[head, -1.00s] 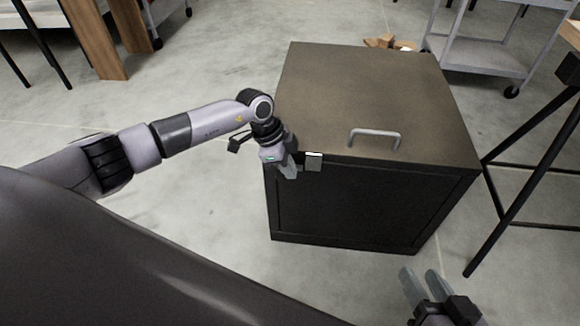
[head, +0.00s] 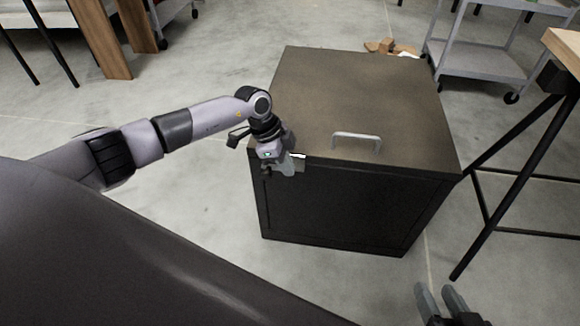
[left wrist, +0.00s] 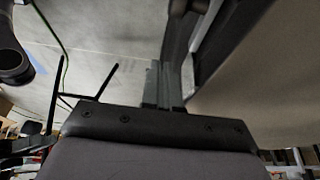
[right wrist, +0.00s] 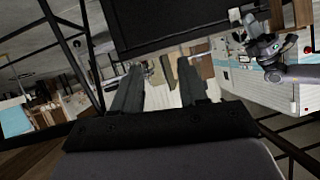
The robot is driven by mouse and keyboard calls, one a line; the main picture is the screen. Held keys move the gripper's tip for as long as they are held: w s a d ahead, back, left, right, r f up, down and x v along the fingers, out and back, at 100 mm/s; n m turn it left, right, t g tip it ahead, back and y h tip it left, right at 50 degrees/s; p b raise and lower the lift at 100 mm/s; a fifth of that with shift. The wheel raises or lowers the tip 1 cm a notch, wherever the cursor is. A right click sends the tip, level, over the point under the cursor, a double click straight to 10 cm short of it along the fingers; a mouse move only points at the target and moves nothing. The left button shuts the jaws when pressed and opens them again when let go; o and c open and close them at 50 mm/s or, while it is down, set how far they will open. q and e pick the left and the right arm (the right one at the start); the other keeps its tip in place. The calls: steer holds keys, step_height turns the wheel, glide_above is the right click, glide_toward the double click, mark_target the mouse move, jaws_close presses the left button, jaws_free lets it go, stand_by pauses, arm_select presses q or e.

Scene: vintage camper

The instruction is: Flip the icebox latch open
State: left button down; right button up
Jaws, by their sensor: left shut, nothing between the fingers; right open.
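The icebox (head: 335,205) is a dark box with a brown lid (head: 350,90). Its small metal latch (head: 300,157) sits at the top front edge, left of centre; only a pale strip shows, the rest hidden behind my left gripper. My left gripper (head: 284,170) is shut and empty at the latch; I cannot tell whether they touch. In the left wrist view its fingers (left wrist: 164,85) are together beside the icebox edge. My right gripper (head: 442,302) is open and empty, low in front of the icebox's right side. The right wrist view shows its parted fingers (right wrist: 158,80).
A lid handle (head: 357,140) stands up near the lid's front edge. A table with black legs (head: 510,185) is close on the right. A grey cart (head: 485,60) stands behind. Concrete floor (head: 190,230) is clear left of the icebox.

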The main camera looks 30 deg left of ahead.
arm_select(q)
steer(key=w+p+v, duration=0.1)
steer(key=p+v, duration=0.1)
steer(key=v, duration=0.6)
steer(key=shift+s+a+r, duration=0.2)
steer(key=shift+s+r, duration=0.15)
steer(key=shift+s, duration=0.1)
arm_select(e)
steer(key=shift+s+d+r+h, duration=0.15)
steer(key=shift+s+d+h, duration=0.15)
steer(key=shift+d, duration=0.2)
steer(key=shift+s+d+r+h, duration=0.1)
steer(key=shift+s+d+h, duration=0.2)
steer(key=shift+d, duration=0.15)
arm_select(q)
steer(key=shift+d, duration=0.1)
